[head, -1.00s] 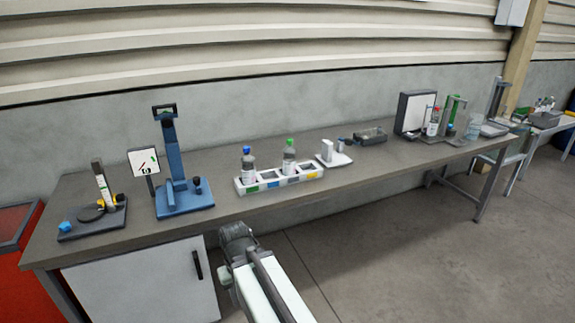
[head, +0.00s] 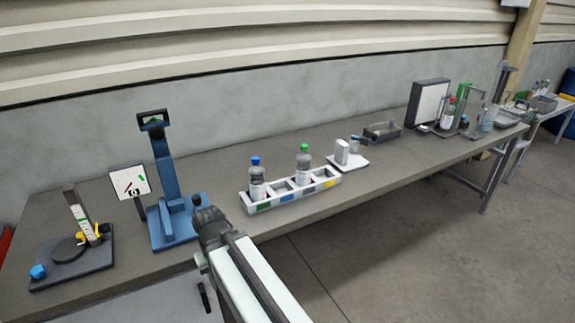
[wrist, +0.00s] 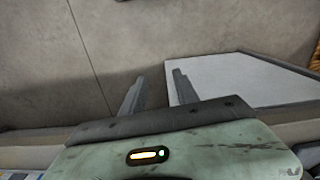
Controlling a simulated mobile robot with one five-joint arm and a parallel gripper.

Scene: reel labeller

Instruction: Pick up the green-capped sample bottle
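The green-capped sample bottle (head: 304,163) stands upright in the white rack (head: 318,190), in a compartment right of the rack's middle. A blue-capped bottle (head: 256,178) stands in the same rack at its left end. My gripper (wrist: 158,85) shows in the wrist view with two grey fingers apart and nothing between them. In the head view my arm reaches up from below to the bench's front edge, left of and nearer than the rack. The gripper is well apart from both bottles. Neither bottle shows in the wrist view.
A blue stand (head: 172,222) and a dark base with a round plate (head: 70,252) are on the left of the bench (head: 370,190). A small white device (head: 346,155) and a dark tray (head: 382,131) are right of the rack. A red-capped bottle (head: 448,114) stands farther right.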

